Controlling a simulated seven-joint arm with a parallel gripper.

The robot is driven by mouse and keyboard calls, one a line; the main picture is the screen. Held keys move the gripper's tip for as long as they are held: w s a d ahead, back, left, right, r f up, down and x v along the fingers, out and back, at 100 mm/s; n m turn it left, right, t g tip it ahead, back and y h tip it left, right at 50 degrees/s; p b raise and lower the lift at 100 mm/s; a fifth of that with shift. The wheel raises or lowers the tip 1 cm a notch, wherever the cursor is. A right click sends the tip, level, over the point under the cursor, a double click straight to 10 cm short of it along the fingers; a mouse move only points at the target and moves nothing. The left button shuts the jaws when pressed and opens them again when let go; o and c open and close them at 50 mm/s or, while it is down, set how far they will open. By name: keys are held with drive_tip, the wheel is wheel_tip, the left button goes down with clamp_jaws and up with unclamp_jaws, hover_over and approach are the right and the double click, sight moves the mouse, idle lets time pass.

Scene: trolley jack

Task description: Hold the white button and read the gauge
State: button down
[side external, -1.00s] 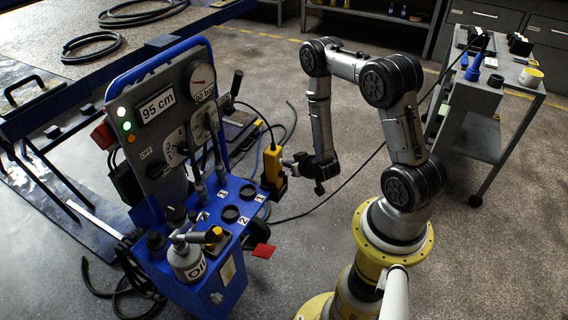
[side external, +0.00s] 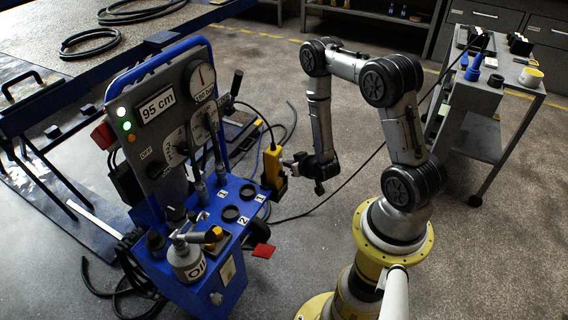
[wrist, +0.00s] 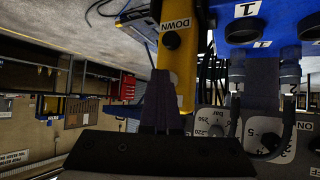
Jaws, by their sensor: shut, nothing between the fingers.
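The yellow hand pendant (side external: 272,168) hangs on a black cable at the right side of the blue jack console. My gripper (side external: 286,163) is shut, with its tip at the pendant's right side, seemingly touching it. In the wrist view the pendant (wrist: 176,60) carries a DOWN label and a dark round button, and the shut fingers (wrist: 160,72) reach up along it. I cannot make out the white button; the fingers may cover it. The round gauge (side external: 201,77) is at the panel's top right, its needle pointing about straight up; the label below seems to read 160 bar.
The panel display (side external: 158,106) reads 95 cm, with green lamps lit beside it. An oil can (side external: 187,262) stands on the console front. A red card (side external: 264,251) lies beside the console. A grey trolley (side external: 480,110) stands at right. Floor between is mostly clear.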

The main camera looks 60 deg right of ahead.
idle(0.4)
drive_tip(key=shift+s, duration=1)
drive_tip(key=s, duration=0.5)
idle(3.5)
drive_tip(key=s, duration=0.4)
idle(0.4)
